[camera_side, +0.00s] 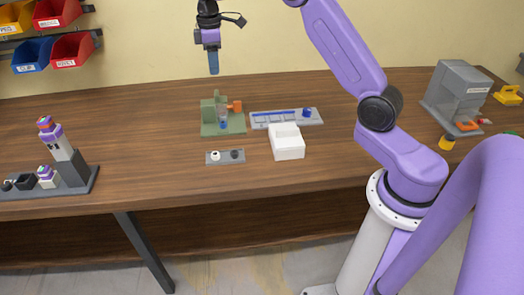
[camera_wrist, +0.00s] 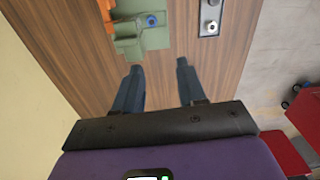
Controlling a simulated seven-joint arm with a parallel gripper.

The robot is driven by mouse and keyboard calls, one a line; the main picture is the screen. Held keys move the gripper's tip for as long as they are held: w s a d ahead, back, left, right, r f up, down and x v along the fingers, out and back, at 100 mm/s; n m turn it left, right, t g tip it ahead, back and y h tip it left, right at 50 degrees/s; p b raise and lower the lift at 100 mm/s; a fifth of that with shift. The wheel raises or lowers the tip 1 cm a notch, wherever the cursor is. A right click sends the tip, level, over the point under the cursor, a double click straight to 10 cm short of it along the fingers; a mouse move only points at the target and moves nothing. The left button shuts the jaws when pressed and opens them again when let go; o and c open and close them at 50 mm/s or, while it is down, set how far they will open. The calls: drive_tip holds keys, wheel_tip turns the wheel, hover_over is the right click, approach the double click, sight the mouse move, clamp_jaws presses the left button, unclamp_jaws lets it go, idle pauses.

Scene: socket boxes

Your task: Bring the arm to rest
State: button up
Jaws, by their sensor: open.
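My gripper (camera_side: 213,64) hangs high above the table, pointing down, in the upper middle of the side view. In the wrist view its two dark blue fingers (camera_wrist: 157,82) are spread apart with nothing between them. Below it on the wooden table (camera_side: 140,110) stands a green fixture (camera_side: 223,127) with an orange part (camera_side: 234,106) and a blue piece (camera_side: 223,122). The green fixture also shows at the top of the wrist view (camera_wrist: 152,36), apart from the fingers.
Near the fixture are a grey tray (camera_side: 284,122), a white box (camera_side: 287,149) and a small grey plate (camera_side: 225,158) with two knobs. A grey stand (camera_side: 72,172) is at left, a grey machine (camera_side: 457,90) at right. Coloured bins (camera_side: 72,50) hang at upper left. Air around my gripper is clear.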

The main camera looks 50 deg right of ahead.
drive_tip(key=s+a+r+n, duration=0.1)
drive_tip(key=s+a+r, duration=0.2)
drive_tip(key=s+a, duration=1.4)
drive_tip(key=s+d+f+n, duration=0.1)
drive_tip(key=s+d+f, duration=0.1)
drive_tip(key=s, duration=1.1)
drive_tip(key=s+d+f, duration=0.2)
drive_tip(key=s+d, duration=0.2)
drive_tip(key=s, duration=1)
drive_tip(key=shift+f+n, duration=0.35)
drive_tip(key=shift+n, duration=0.05)
